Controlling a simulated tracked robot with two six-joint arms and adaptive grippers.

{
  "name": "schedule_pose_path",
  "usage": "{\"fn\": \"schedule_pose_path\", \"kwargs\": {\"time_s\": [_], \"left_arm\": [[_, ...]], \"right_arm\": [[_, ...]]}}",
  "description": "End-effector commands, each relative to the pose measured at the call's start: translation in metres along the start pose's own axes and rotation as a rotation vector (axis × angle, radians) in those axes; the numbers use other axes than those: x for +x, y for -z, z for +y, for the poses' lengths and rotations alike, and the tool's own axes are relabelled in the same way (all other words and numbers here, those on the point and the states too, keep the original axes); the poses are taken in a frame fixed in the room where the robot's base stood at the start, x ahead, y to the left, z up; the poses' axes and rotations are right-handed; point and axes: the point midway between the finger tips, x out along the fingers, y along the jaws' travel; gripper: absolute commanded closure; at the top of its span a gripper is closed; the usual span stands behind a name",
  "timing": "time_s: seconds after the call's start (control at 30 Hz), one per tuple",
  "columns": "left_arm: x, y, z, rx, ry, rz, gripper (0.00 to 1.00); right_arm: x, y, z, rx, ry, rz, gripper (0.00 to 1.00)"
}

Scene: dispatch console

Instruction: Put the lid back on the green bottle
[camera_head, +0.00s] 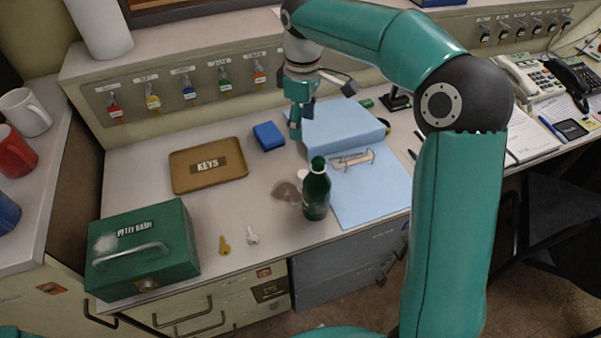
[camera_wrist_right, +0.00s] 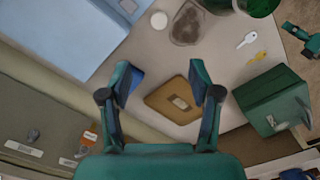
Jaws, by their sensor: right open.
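The green bottle (camera_head: 316,192) stands upright near the front of the desk, at the left edge of the blue mat. A small white disc (camera_head: 302,174), possibly the lid, lies just behind the bottle's left side; it also shows in the right wrist view (camera_wrist_right: 159,20). The bottle partly covers that area. My right gripper (camera_head: 301,118) hangs above the desk behind the bottle, apart from it. In the right wrist view its fingers (camera_wrist_right: 160,75) are spread and empty. A teal part at the right edge there may be my left gripper (camera_wrist_right: 303,40); its fingers are unclear.
The KEYS tray (camera_head: 207,181), blue box (camera_head: 268,136) and blue folder (camera_head: 340,126) lie around the bottle. The green petty cash box (camera_head: 143,250) stands at front left. A brown stain (camera_head: 286,192) and two keys (camera_head: 225,245) lie left of the bottle.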

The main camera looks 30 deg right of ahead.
Motion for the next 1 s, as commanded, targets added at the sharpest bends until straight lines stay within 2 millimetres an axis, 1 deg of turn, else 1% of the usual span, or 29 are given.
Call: {"fn": "schedule_pose_path", "kwargs": {"time_s": [0.17, 0.27, 0.37, 0.6, 0.73, 0.83, 1.0], "left_arm": [[0.001, 0.000, 0.000, 0.000, 0.000, 0.001, 0.44], [0.003, 0.000, -0.001, 0.000, 0.000, 0.001, 0.44], [0.006, 0.000, -0.002, 0.000, 0.000, 0.001, 0.44], [0.012, 0.001, -0.004, 0.000, 0.000, 0.001, 0.44], [0.014, 0.001, -0.005, 0.000, 0.000, 0.001, 0.44], [0.015, 0.001, -0.005, 0.000, 0.000, 0.001, 0.44], [0.015, 0.001, -0.005, 0.000, 0.000, 0.001, 0.44]], "right_arm": [[0.004, 0.001, 0.000, -0.001, 0.002, -0.002, 0.37], [0.015, 0.002, -0.001, -0.003, 0.002, -0.002, 0.37], [0.032, 0.002, -0.002, -0.005, 0.003, -0.004, 0.37], [0.084, 0.003, -0.002, -0.008, 0.004, -0.005, 0.37], [0.105, 0.003, -0.002, -0.007, 0.003, -0.003, 0.37], [0.114, 0.004, -0.002, -0.007, 0.002, -0.002, 0.37], [0.118, 0.004, -0.002, -0.008, 0.001, 0.000, 0.37]]}}
